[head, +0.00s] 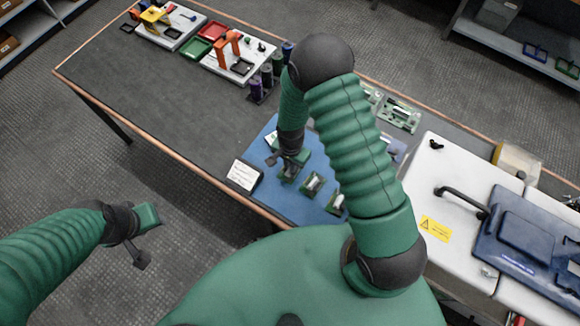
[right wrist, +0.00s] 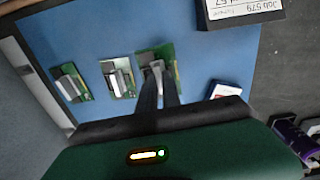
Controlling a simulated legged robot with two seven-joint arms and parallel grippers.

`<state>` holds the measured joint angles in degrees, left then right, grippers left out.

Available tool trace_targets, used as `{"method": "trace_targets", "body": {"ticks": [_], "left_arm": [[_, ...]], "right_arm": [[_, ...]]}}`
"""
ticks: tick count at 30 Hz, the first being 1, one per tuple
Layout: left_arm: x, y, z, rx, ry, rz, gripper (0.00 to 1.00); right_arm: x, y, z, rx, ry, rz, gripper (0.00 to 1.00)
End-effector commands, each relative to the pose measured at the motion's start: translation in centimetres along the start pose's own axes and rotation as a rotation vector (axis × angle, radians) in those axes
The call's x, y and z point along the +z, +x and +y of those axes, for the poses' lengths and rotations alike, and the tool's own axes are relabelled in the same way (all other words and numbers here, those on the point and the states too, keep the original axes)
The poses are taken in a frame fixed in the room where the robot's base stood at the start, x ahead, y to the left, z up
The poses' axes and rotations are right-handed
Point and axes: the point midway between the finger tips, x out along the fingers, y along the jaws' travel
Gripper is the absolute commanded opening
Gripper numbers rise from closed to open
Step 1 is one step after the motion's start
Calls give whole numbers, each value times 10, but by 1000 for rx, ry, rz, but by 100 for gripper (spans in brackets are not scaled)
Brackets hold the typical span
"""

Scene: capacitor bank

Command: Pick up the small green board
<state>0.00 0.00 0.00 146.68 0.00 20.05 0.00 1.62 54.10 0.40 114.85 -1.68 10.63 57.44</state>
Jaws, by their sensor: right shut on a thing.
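Three small green boards with grey parts lie in a row at the blue mat's near edge. My right gripper (head: 288,172) reaches down over the mat, and its fingers are shut on the end board (right wrist: 168,54), the leftmost in the head view. The fingers hide part of that board, and I cannot tell whether it is clear of the mat. The middle board (head: 313,184) and the far end board (head: 336,203) lie free beside it; they also show in the right wrist view. My left gripper (head: 142,240) hangs away from the table, over the floor; its finger gap is unclear.
The blue mat (head: 262,143) lies on the dark table (head: 160,95). Purple and green cylinders (head: 262,80) and trays stand farther back. A white case with a blue lid (head: 530,235) is at the right.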

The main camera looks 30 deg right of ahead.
Motion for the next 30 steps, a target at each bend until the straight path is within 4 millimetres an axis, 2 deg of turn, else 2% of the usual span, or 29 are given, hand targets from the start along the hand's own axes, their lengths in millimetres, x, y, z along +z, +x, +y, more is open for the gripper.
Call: {"method": "trace_targets", "body": {"ticks": [1,15,21,30], "left_arm": [[1,3,0,0,0,0,36],[5,20,0,0,0,0,36],[5,20,0,0,0,0,36],[5,20,0,0,0,0,36]], "right_arm": [[10,2,10,9,-3,-6,0],[90,-9,93,8,-2,-5,0],[106,-13,109,6,-1,-4,0],[108,-13,110,6,0,-3,0]]}}
